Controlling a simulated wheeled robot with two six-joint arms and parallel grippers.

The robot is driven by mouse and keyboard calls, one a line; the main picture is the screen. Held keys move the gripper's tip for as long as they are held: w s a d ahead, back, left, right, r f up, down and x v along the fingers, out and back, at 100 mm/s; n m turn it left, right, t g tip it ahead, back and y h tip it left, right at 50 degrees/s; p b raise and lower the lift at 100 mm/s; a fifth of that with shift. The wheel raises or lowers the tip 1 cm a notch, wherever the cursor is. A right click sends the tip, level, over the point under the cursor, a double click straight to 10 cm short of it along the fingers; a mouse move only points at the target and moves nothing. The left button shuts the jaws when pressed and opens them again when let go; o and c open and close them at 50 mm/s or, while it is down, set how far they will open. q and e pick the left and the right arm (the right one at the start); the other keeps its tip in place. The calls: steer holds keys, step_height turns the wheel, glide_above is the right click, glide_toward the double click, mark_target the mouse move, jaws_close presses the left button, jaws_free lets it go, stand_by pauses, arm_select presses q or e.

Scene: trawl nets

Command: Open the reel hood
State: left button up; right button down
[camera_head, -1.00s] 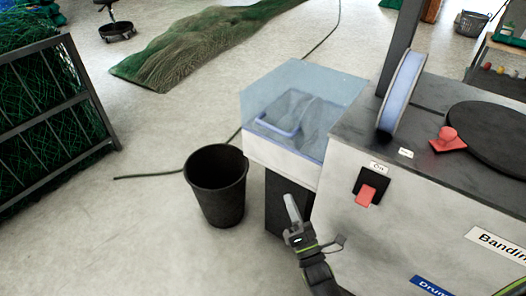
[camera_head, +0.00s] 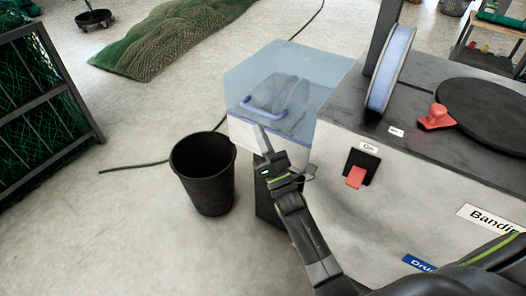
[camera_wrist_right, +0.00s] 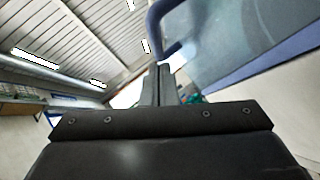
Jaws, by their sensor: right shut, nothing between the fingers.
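The reel hood (camera_head: 318,72) is a clear pale-blue box on the left end of the banding machine, and it is down over a grey reel. Its blue bar handle (camera_head: 267,114) is on the side facing me. My right gripper (camera_head: 262,130) is shut and empty, its tips pointing up just below the handle in the head view. In the right wrist view, the shut fingers (camera_wrist_right: 156,84) point toward the handle (camera_wrist_right: 156,28), with the hood panel (camera_wrist_right: 220,45) to the right. I cannot tell whether the tips touch the handle. My left gripper is not in view.
The banding machine (camera_head: 330,185) fills the right, with a red switch (camera_head: 356,177), a red knob (camera_head: 437,117) and a blue strap reel (camera_head: 390,70). A black bin (camera_head: 205,180) stands left of my right gripper. A net rack (camera_head: 50,95) is further left; open floor lies between.

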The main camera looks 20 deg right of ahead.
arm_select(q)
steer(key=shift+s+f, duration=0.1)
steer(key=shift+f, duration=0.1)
arm_select(e)
steer(key=shift+w+d+r, duration=0.3)
steer(key=shift+d+r, duration=0.1)
steer(key=shift+r, duration=0.35)
steer(key=shift+r, duration=0.1)
arm_select(q)
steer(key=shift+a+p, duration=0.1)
steer(key=shift+p, duration=0.2)
arm_select(e)
steer(key=shift+r+h, duration=0.1)
steer(key=shift+h, duration=0.2)
